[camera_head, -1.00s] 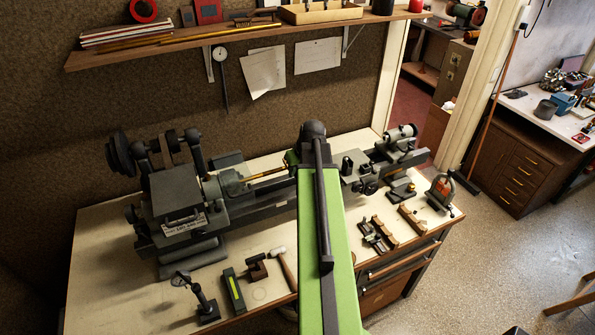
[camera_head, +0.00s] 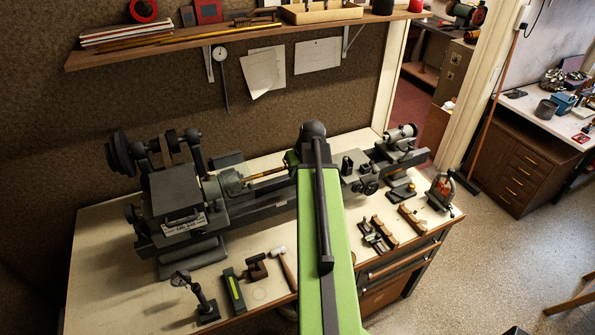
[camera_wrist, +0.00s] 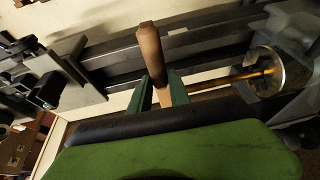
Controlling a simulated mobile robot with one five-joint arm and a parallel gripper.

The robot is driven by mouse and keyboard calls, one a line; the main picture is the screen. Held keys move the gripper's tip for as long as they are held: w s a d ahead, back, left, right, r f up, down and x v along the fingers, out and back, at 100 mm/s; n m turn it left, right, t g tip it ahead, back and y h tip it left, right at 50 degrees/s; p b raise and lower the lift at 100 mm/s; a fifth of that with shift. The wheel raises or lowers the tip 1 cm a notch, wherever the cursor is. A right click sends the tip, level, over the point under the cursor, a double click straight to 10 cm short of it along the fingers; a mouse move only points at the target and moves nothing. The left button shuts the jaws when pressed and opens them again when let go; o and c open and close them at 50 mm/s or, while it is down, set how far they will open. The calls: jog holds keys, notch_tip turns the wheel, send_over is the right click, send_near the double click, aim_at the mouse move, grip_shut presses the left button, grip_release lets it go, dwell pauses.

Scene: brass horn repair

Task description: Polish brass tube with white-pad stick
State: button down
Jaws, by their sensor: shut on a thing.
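The brass tube (camera_head: 268,174) sticks out to the right from the lathe chuck (camera_head: 230,182) in the head view. It also shows in the wrist view (camera_wrist: 238,78), running from the round chuck face (camera_wrist: 266,71) toward my gripper. My gripper (camera_wrist: 161,88) has its green fingers shut on a wooden stick (camera_wrist: 150,50), whose thick brown end points up in the wrist view. The stick's white pad is not visible. The fingers are close to the tube's free end; whether the stick touches the tube cannot be told. In the head view my arm hides most of the gripper.
The lathe (camera_head: 175,200) stands along the back of the bench (camera_head: 110,290), its tailstock (camera_head: 398,148) at the right. A hammer (camera_head: 283,268), a magnifier stand (camera_head: 200,298) and wooden tools (camera_head: 380,233) lie in front. A shelf (camera_head: 235,37) hangs above.

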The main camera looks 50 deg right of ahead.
jog(key=shift+s+a+r+p, duration=0.25)
jog(key=shift+s+r+p, duration=0.25)
jog(key=shift+s, duration=0.1)
jog(key=shift+s+a+r+p, duration=0.25)
jog(key=shift+s+r+p, duration=0.25)
jog(key=shift+s, duration=0.15)
jog(key=shift+s+a+r+p, duration=0.25)
jog(key=shift+s+r+p, duration=0.25)
jog(key=shift+s, duration=0.1)
jog(key=shift+f, duration=0.1)
